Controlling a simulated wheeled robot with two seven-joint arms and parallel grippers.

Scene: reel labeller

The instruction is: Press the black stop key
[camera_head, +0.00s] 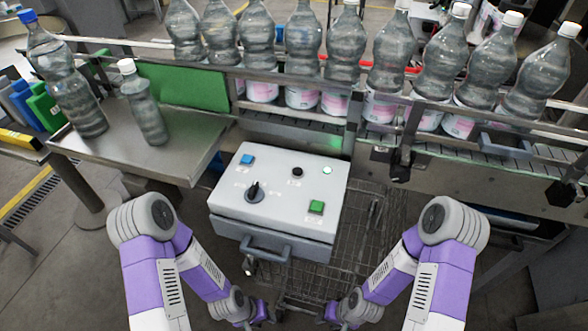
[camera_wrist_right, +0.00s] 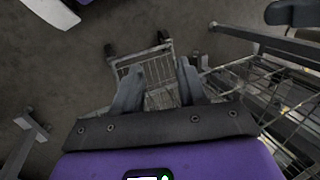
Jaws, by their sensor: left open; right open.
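The black stop key (camera_head: 297,171) is a small round button on the sloping top of a light grey control box (camera_head: 280,228). The same panel has a blue key (camera_head: 247,159), a black rotary knob (camera_head: 255,192), a green key (camera_head: 316,207) and a lit lamp (camera_head: 327,170). My left gripper (camera_head: 264,312) is low at the bottom of the head view, below the box and apart from it. My right gripper (camera_head: 333,312) is also low, to the right of the left one. In the right wrist view its fingers (camera_wrist_right: 158,84) are open with nothing between them.
A row of clear bottles (camera_head: 303,42) stands on the conveyor (camera_head: 290,118) behind the box. Two bottles stand on a metal side table (camera_head: 185,160) at left. A handle (camera_head: 265,250) juts from the box front. A wire cart (camera_head: 365,235) stands below; it also shows under my right gripper.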

